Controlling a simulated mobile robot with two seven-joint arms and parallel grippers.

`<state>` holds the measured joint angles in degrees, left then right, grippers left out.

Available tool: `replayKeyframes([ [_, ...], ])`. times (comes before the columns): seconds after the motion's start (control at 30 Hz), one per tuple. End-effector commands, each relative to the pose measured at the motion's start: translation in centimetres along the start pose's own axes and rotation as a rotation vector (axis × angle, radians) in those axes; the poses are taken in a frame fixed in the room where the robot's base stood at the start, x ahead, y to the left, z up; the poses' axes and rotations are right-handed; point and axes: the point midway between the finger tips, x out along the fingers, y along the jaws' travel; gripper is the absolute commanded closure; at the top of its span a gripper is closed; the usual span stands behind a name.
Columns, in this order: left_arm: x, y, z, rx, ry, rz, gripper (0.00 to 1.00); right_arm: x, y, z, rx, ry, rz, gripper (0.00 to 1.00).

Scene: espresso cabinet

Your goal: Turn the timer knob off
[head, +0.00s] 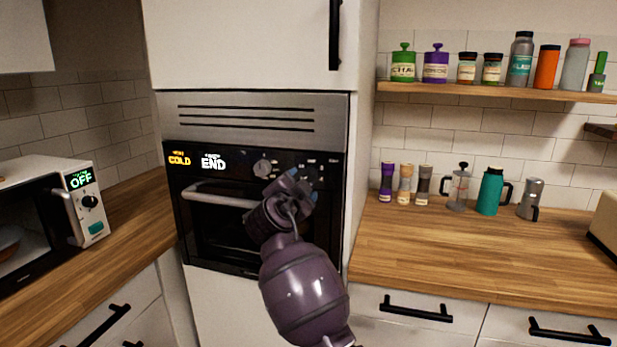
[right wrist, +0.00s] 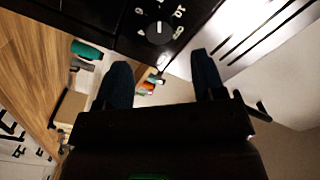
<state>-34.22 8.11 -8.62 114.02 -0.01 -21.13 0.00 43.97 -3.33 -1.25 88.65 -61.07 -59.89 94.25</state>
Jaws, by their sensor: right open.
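The built-in oven has a black control panel (head: 235,162) with lit readouts, a yellow "COLD" and a white "END" under small lettering. A round grey knob (head: 262,168) sits near the panel's middle. My right gripper (head: 306,182) is in front of the panel's right part and hides some of it. In the right wrist view its two dark fingers (right wrist: 160,60) are spread apart and empty. A knob with marks around it (right wrist: 159,33) shows just beyond and between the fingertips, apart from them. My left gripper is not in view.
The oven's handle (head: 220,196) runs below the panel, partly behind my right arm. A white microwave (head: 95,215) reading "OFF" stands on the left counter. Jars line a wooden shelf (head: 490,94) at right, above a counter (head: 470,240) with shakers and flasks.

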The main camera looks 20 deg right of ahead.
Motion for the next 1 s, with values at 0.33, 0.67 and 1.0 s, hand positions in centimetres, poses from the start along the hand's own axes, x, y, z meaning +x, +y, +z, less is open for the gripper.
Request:
replayKeyframes([
  [0.33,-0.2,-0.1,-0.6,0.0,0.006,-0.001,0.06,5.6,0.0,-0.1,-0.002,0.0,0.0,0.37],
  [0.67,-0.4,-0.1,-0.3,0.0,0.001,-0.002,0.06,7.3,0.0,0.0,-0.001,-0.001,0.0,0.37],
  [1.0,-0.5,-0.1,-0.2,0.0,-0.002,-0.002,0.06,7.3,0.1,0.0,-0.001,-0.002,0.0,0.54],
])
